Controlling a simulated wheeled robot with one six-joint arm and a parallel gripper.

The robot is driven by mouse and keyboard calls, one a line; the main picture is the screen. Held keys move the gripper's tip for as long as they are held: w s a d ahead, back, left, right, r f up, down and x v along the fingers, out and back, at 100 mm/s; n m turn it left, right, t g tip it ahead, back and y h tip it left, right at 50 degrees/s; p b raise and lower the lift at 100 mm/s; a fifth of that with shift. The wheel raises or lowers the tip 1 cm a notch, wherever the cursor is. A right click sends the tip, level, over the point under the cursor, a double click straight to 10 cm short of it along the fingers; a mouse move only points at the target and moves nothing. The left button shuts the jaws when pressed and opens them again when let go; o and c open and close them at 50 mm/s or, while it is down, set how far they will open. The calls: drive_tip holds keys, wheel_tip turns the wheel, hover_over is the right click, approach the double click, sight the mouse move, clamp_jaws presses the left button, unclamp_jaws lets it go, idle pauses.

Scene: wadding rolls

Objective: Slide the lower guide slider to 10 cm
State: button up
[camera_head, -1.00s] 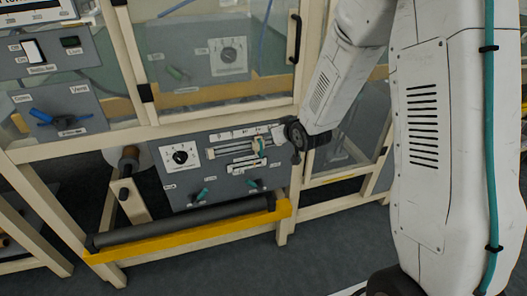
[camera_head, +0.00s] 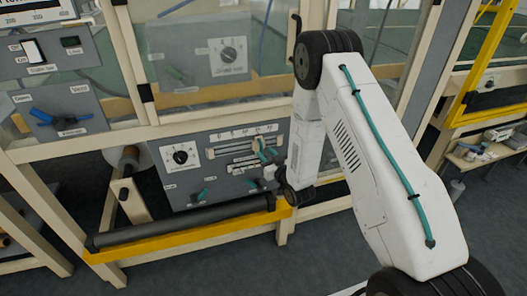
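The grey control panel (camera_head: 215,190) on the machine front carries two horizontal slider tracks under a row of white scale labels. The lower slider track (camera_head: 243,160) runs just below the upper track (camera_head: 232,149). A teal handle (camera_head: 262,148) shows at the right end of the tracks; I cannot tell which track it belongs to. The scale figures are too small to read. My gripper (camera_head: 270,174) is small and partly hidden by my wrist, at the panel's right side, below and right of the tracks. Its fingers are not clear, and contact with the panel cannot be told.
A white dial (camera_head: 180,156) sits left of the tracks, and a teal lever (camera_head: 199,194) lies below. A yellow bar (camera_head: 190,231) and dark roller (camera_head: 180,224) project under the panel. Cream frame posts stand around it. The grey floor (camera_head: 210,272) in front is open.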

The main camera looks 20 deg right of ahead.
drive_tip(key=shift+w+a, duration=0.15)
drive_tip(key=shift+w, duration=0.6)
drive_tip(key=shift+w+a, duration=0.15)
drive_tip(key=shift+w, duration=0.55)
